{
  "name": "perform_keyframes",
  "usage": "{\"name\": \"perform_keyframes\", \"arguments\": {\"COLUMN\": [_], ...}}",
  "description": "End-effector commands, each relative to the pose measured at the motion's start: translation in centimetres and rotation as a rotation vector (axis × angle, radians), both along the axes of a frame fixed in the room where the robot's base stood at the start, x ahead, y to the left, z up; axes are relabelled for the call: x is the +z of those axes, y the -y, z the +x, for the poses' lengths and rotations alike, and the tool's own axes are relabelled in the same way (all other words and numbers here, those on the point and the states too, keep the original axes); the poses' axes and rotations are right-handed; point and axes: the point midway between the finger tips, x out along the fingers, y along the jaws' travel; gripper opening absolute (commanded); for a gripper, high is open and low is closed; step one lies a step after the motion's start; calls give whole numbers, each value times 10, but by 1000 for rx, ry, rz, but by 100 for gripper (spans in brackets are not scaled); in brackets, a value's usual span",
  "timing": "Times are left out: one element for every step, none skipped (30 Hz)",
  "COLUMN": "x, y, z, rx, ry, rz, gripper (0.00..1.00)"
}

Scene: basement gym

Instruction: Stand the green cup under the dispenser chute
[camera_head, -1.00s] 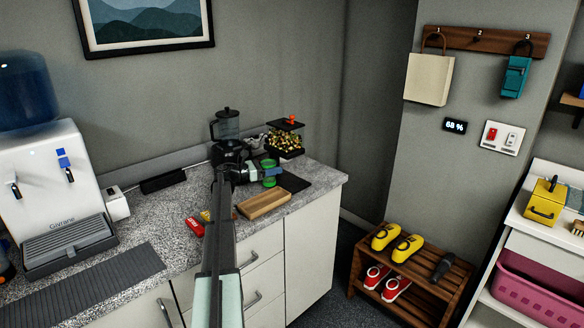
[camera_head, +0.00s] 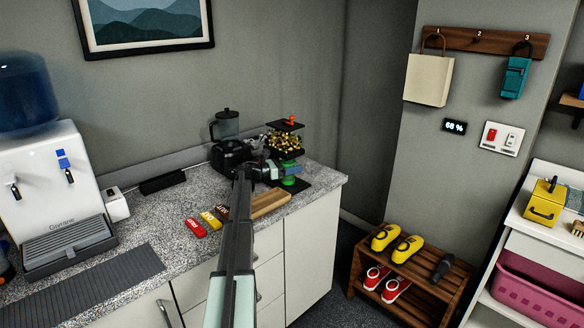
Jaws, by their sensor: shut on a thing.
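The green cup (camera_head: 289,181) is small in the camera_head view, below the dispenser (camera_head: 285,142) near the counter's right end. The dispenser has a dark frame, a container of mixed bits and a red knob on top. My gripper (camera_head: 278,171) reaches from the left and is shut on the cup, which looks upright. The gripper covers part of the cup and the lower front of the dispenser. The chute itself is hard to make out. I cannot tell whether the cup's base touches the dark mat (camera_head: 317,187) beneath.
A wooden block (camera_head: 270,203) lies in front of the dispenser. Red (camera_head: 195,227), yellow (camera_head: 210,219) and brown (camera_head: 222,211) packets lie left of my arm. A black appliance with a clear jar (camera_head: 227,125) stands behind. A water dispenser (camera_head: 55,185) stands at left.

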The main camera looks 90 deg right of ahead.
Motion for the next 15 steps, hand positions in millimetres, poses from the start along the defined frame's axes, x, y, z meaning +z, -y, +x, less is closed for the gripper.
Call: {"name": "perform_keyframes", "arguments": {"x": [0, 0, 0, -1, -1, -2, -3, -4, -3, -3, -3, -3, -3, -3, -3], "y": [0, 0, 0, 0, 0, 0, 0, 0, 0, 0, 0, 0, 0, 0, 0], "z": [0, 0, 0, 0, 0, 0, 0, 0, 0, 0, 0, 0, 0, 0, 0], "rx": [0, 0, 0, -1, 0, -1, -1, -1, -1, -1, -1, -1, -1, -1, -1], "ry": [0, 0, 0, 0, 0, 0, 0, 0, 0, 0, 0, 0, 0, 0, 0], "rz": [0, 0, 0, 0, 1, 1, 1, 1, 0, 0, 0, 1, 0, 1, 1], "gripper": [30, 30, 30, 30, 30, 30, 30, 65, 68, 71, 74, 78, 81, 84, 88]}}
